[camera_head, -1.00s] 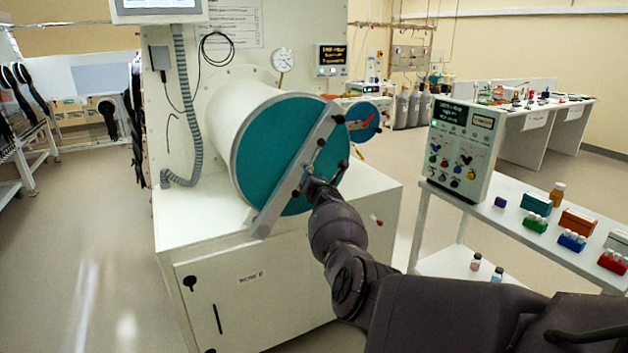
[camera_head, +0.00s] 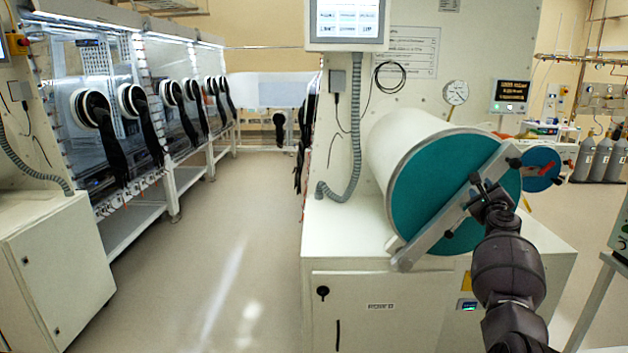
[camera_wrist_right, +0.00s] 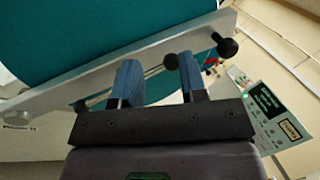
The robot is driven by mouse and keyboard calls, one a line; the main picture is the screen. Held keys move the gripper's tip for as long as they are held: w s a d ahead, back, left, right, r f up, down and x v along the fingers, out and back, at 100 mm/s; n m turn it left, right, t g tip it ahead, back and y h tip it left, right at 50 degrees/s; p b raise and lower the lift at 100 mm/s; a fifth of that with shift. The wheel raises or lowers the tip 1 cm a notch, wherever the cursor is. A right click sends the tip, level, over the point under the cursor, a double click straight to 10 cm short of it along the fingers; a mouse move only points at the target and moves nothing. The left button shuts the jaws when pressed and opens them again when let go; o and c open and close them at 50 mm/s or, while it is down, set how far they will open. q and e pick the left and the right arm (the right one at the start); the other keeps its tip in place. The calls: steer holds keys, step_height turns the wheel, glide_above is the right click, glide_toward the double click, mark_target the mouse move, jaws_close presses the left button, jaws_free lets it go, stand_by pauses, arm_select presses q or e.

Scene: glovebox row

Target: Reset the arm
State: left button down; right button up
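My right arm comes in from the lower right of the head view. Its gripper (camera_head: 485,196) is at the grey bar (camera_head: 430,236) across the teal door (camera_head: 428,190) of the white cylindrical chamber. In the right wrist view, the two blue fingers of the right gripper (camera_wrist_right: 158,68) stand apart, with a clear gap between them. The grey bar (camera_wrist_right: 50,95) and a thin rod with black knobs (camera_wrist_right: 228,47) lie just beyond the fingertips. I cannot tell whether the fingers touch the rod. My left gripper is not in view.
The chamber sits on a white cabinet (camera_head: 385,311). A round blue disc (camera_head: 541,168) is beside the door. Gloveboxes with black gloves (camera_head: 112,150) line the left, with a white cabinet (camera_head: 60,270) in front. The floor (camera_head: 225,240) between is clear.

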steer(key=s+a+f+n+g+y, duration=0.1)
steer(key=s+a+f+n+g, duration=0.1)
steer(key=s+a+f+n, duration=0.7)
steer(key=s+a+f+n+g+y, duration=0.1)
steer(key=s+a+f+n+y, duration=0.1)
steer(key=s+f+n, duration=1.1)
steer(key=s+a+f+n+g+y, duration=0.15)
steer(key=s+a+f+n, duration=0.6)
steer(key=s, duration=0.85)
steer(key=s+f+g, duration=0.1)
steer(key=s+f, duration=0.3)
steer(key=s, duration=0.3)
steer(key=s+d+f+g, duration=0.1)
steer(key=s+f+g, duration=0.1)
steer(key=s+f, duration=0.2)
steer(key=s, duration=0.3)
steer(key=shift+s, duration=0.35)
steer(key=shift+n+g+h, duration=0.25)
